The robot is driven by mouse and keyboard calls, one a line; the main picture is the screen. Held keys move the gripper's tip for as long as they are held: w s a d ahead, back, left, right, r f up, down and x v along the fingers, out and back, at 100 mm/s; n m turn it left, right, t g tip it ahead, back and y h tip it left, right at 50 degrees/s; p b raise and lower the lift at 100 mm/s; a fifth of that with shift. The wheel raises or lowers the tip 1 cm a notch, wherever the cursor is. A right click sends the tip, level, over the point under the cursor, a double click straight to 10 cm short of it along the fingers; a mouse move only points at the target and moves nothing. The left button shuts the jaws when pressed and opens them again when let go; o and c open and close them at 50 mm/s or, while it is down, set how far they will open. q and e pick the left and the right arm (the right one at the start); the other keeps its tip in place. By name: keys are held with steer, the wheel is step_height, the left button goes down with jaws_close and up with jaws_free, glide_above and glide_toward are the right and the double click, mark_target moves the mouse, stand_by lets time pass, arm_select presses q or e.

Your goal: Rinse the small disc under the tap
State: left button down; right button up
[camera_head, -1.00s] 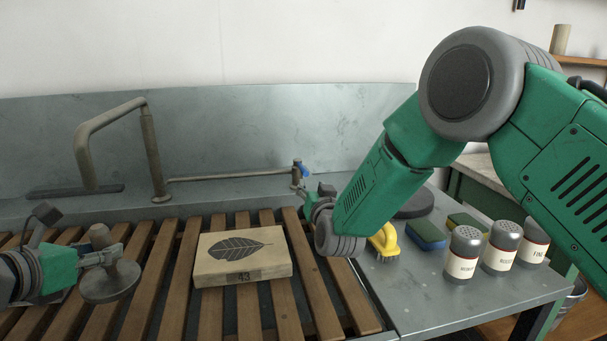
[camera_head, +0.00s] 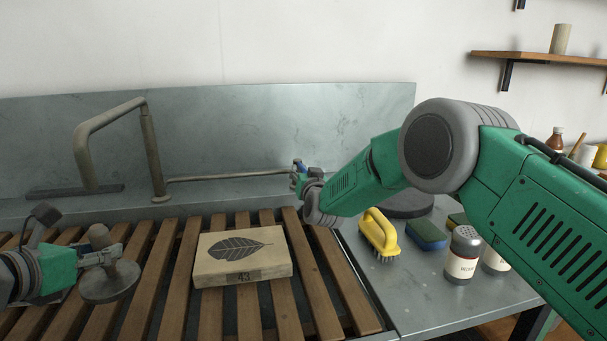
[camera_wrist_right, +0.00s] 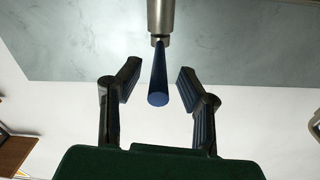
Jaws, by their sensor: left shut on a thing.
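The small grey disc (camera_head: 112,285) with its knob is at the left of the slatted rack in the head view. My left gripper (camera_head: 104,256) is shut on its knob. The grey bent tap (camera_head: 150,150) stands behind the rack, to the right of and behind the disc. A pipe runs from it to a valve with a blue lever (camera_head: 299,165). My right gripper (camera_head: 301,182) is at that valve. In the right wrist view its open fingers (camera_wrist_right: 158,82) stand either side of the blue lever (camera_wrist_right: 158,95), with gaps visible on both sides.
A printing stone (camera_head: 215,270) with a leaf picture lies on the wooden slats (camera_head: 160,300). Right of the rack are a yellow brush (camera_head: 378,230), a sponge (camera_head: 426,235), a dark larger disc (camera_head: 405,207) and shakers (camera_head: 463,258). The metal back wall (camera_head: 260,130) rises behind.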

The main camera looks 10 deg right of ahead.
jaws_close()
steer(key=shift+w+a+r+m+g+h, duration=0.15)
steer(key=shift+a+m+h, duration=0.4)
steer(key=shift+h, duration=0.3)
steer(key=shift+a+f+m+g+h, duration=0.15)
steer(key=shift+a+m+h, duration=0.35)
steer(key=shift+h, duration=0.35)
steer(key=shift+d+r, duration=0.1)
jaws_free()
steer(key=v, duration=1.2)
